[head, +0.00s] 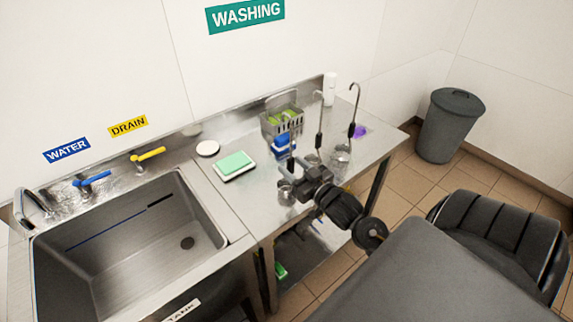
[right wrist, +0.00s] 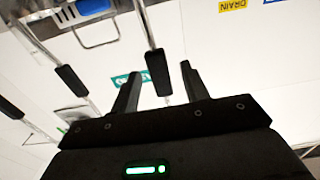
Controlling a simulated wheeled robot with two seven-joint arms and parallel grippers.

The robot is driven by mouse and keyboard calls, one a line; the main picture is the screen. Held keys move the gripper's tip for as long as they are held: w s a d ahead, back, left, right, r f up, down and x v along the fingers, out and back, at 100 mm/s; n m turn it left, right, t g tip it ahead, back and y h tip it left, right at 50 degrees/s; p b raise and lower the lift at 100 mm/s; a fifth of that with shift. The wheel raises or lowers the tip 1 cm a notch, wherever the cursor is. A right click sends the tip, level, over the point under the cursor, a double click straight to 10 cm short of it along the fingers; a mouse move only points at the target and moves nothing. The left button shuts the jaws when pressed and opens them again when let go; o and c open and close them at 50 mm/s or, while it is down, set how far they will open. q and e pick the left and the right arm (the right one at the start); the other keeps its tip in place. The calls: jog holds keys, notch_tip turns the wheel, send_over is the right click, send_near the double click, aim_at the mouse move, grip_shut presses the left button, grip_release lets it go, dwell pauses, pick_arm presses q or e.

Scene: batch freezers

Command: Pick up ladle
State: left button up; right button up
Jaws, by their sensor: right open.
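Three ladles with hooked steel handles and black grips stand at the right of the steel counter in the head view. The nearest ladle (head: 291,160) has its cup (head: 286,192) beside my right gripper (head: 303,187). The other two ladles (head: 319,122) (head: 352,112) stand behind and to the right. In the right wrist view, my right gripper (right wrist: 160,72) is open. One ladle's black grip (right wrist: 157,73) shows between its two fingers, with no finger visibly closed on it. Two more black grips (right wrist: 70,80) (right wrist: 10,108) show further left. My left gripper is not in view.
A wire basket (head: 283,122) with a blue item stands behind the ladles. A green and white sponge (head: 234,164) and a white round lid (head: 207,148) lie on the counter. A sink (head: 130,245) is at the left, and a grey bin (head: 449,125) stands on the floor at right.

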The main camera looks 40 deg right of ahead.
aim_at(292, 167)
jog(key=w+p, duration=0.1)
jog(key=w, duration=0.3)
jog(key=shift+s, duration=0.1)
jog(key=shift+s, duration=0.1)
jog(key=shift+c, duration=1)
grip_shut()
